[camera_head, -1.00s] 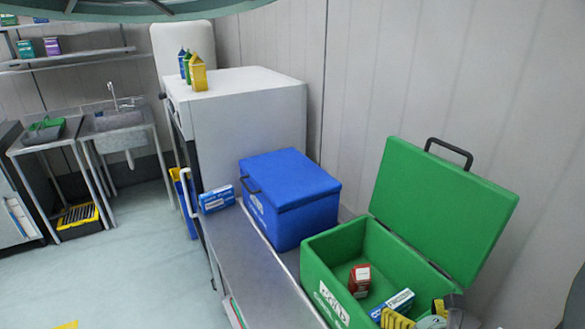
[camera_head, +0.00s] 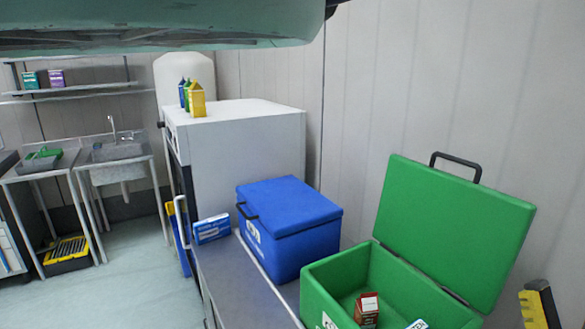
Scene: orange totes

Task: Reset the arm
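My gripper (camera_head: 538,306) shows only in part at the lower right edge, as a yellow ridged finger with a black joint. It is to the right of the open green cooler box (camera_head: 318,300) and apart from it in the picture. The rest of the gripper is out of frame or hidden, so I cannot tell whether it is open or shut.
In the green box lie a red carton (camera_head: 366,309) and a partly visible blue-white box. A closed blue cooler box (camera_head: 290,235) and a blue-white carton (camera_head: 211,229) share its bench (camera_head: 222,280). A white cabinet (camera_head: 250,140) stands behind; open floor lies left.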

